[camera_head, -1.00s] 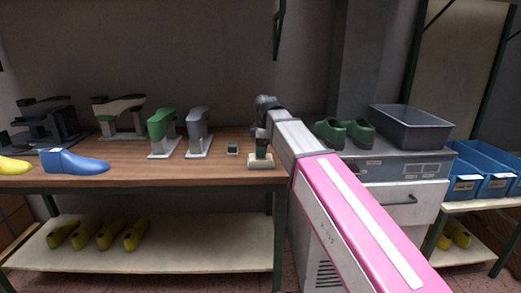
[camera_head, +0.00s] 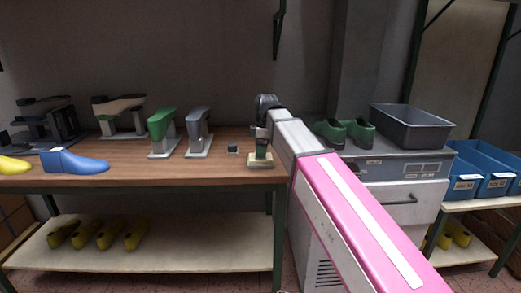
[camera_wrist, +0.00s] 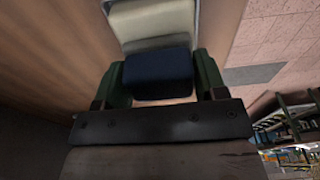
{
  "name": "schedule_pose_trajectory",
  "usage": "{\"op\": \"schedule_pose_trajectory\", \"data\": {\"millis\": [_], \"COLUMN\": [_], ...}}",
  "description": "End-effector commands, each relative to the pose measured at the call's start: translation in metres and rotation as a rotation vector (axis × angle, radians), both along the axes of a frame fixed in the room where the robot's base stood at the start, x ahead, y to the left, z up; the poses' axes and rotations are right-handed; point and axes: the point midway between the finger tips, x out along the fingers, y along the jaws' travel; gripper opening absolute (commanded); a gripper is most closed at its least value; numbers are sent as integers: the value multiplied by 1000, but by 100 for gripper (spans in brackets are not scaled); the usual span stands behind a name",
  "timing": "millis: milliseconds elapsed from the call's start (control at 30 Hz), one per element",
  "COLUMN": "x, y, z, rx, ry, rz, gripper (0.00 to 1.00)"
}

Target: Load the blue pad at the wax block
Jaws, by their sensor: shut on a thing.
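The blue pad (camera_wrist: 158,72) is a dark navy block held between my gripper's green fingers in the wrist view. My gripper (camera_wrist: 160,64) is shut on it. The cream wax block (camera_wrist: 155,22) lies just beyond the pad in a pale-rimmed holder, and the pad overlaps its near part in this view. Whether they touch cannot be told. In the head view my gripper (camera_head: 262,146) points down over the wax block's holder (camera_head: 261,165) at the bench's right end. The pad is hard to make out there.
A small dark cube (camera_head: 233,149) stands left of the holder on the wooden bench (camera_head: 130,175). Green (camera_head: 162,132) and grey (camera_head: 198,131) stands and a blue last (camera_head: 75,163) are further left. A cabinet with green shoes (camera_head: 345,132) and a grey bin (camera_head: 411,127) stands right.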

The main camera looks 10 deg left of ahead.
Motion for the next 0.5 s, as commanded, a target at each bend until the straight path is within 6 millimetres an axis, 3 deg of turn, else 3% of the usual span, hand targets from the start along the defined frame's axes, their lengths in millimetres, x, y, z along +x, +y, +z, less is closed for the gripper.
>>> {"op": "schedule_pose_trajectory", "data": {"millis": [500], "x": [1], "y": [0], "z": [35], "rx": [1], "ry": [-2], "rz": [0], "gripper": [46]}}
